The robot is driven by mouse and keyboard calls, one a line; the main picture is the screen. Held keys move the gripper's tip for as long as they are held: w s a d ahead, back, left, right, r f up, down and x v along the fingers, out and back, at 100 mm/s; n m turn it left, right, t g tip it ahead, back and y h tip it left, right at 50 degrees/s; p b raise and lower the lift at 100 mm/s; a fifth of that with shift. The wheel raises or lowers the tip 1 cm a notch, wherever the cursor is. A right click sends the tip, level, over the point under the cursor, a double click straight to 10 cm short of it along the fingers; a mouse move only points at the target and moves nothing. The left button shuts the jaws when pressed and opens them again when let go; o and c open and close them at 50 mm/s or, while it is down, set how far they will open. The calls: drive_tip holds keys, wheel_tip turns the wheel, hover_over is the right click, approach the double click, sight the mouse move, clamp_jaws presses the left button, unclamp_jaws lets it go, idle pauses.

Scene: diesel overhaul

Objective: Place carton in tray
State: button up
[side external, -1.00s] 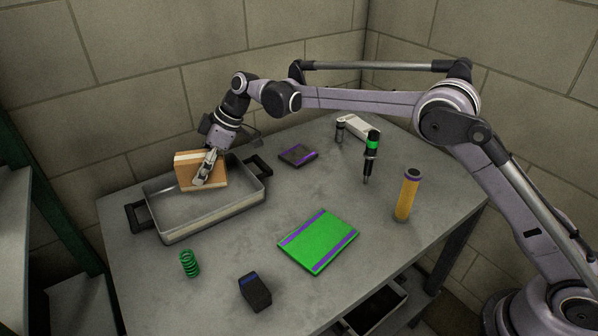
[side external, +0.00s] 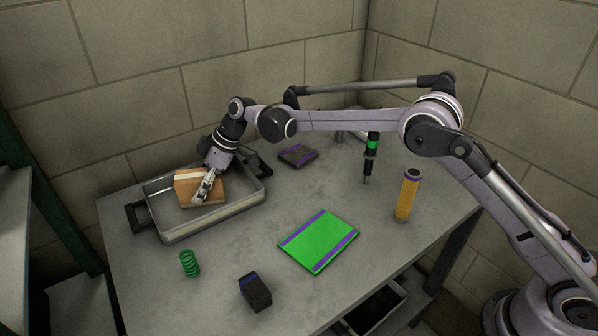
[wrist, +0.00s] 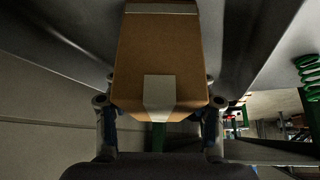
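The carton (side external: 187,188) is a brown box with a pale tape strip. It is inside the walls of the grey metal tray (side external: 222,213), towards its back middle. My gripper (side external: 205,192) is on the carton from above right. In the wrist view the carton (wrist: 160,60) fills the space between the two fingers of my gripper (wrist: 160,115), one finger on each side. The fingers appear to grip its sides. I cannot tell whether the carton's underside touches the tray floor.
A green spring (side external: 190,263) and a dark box (side external: 255,291) stand in front of the tray. A green book (side external: 318,240) lies right of them. A dark purple-edged box (side external: 298,154), a green-black tool (side external: 371,158) and a yellow cylinder (side external: 407,195) are farther right.

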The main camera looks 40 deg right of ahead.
drive_tip(key=shift+o, duration=0.5)
drive_tip(key=shift+r, duration=0.15)
drive_tip(key=v, duration=1.2)
drive_tip(key=x, duration=1.2)
drive_tip(key=shift+r, duration=1.15)
